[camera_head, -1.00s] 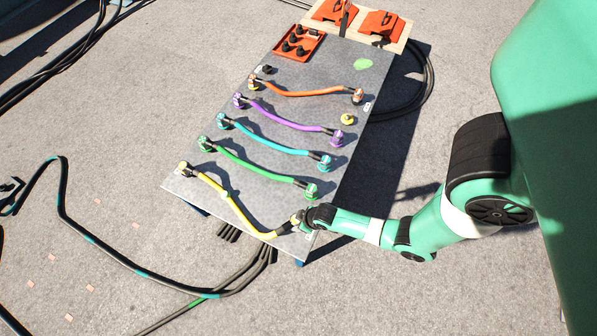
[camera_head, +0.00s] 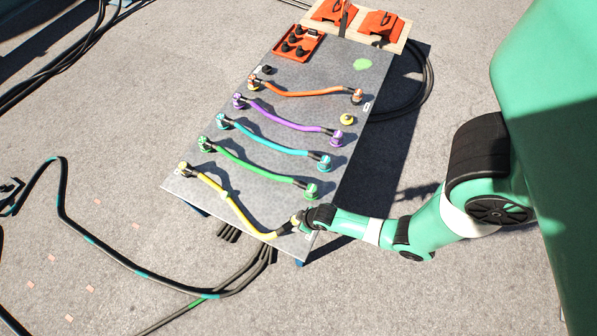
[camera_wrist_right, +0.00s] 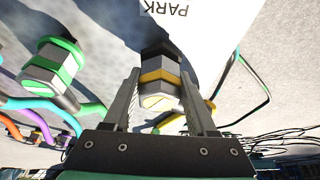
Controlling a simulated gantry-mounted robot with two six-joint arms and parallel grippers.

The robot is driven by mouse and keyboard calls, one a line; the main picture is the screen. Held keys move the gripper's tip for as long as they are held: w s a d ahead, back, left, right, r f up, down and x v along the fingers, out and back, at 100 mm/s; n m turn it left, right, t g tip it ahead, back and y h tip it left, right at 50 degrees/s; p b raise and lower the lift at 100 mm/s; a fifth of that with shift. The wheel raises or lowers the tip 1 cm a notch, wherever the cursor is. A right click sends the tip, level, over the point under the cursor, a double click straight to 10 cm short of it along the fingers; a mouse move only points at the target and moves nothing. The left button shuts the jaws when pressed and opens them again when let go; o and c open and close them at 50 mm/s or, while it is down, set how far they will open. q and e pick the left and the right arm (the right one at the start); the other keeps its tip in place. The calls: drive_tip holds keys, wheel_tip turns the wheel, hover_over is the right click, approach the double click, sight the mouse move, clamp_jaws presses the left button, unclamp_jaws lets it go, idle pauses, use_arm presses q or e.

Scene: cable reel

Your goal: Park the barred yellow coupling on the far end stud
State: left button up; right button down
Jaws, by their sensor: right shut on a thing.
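The yellow cable (camera_head: 228,196) lies along the near end of the grey board. Its left end has a yellow coupling (camera_head: 185,168) at the board's left edge. At its right end, my right gripper (camera_head: 299,219) is shut on the other yellow coupling, low at the board's near right corner. In the right wrist view that coupling (camera_wrist_right: 156,86), grey with a yellow band, is between the fingers of my right gripper (camera_wrist_right: 158,80), beside a white PARK label (camera_wrist_right: 185,22). Any stud beneath the coupling is hidden. My left gripper is out of view.
Green (camera_head: 255,169), cyan (camera_head: 268,142), purple (camera_head: 285,117) and orange (camera_head: 305,93) cables cross the board (camera_head: 335,77). A yellow round piece (camera_head: 347,119) sits near its right edge, and a black stud (camera_head: 267,70) at the upper left. A red tray (camera_head: 299,43) stands at the far end.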

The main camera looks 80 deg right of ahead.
drive_tip(key=shift+f, duration=0.3)
drive_tip(key=shift+c, duration=0.6)
unclamp_jaws()
drive_tip(key=p+v, duration=0.6)
drive_tip(key=v, duration=0.5)
drive_tip(key=shift+r+p, duration=0.35)
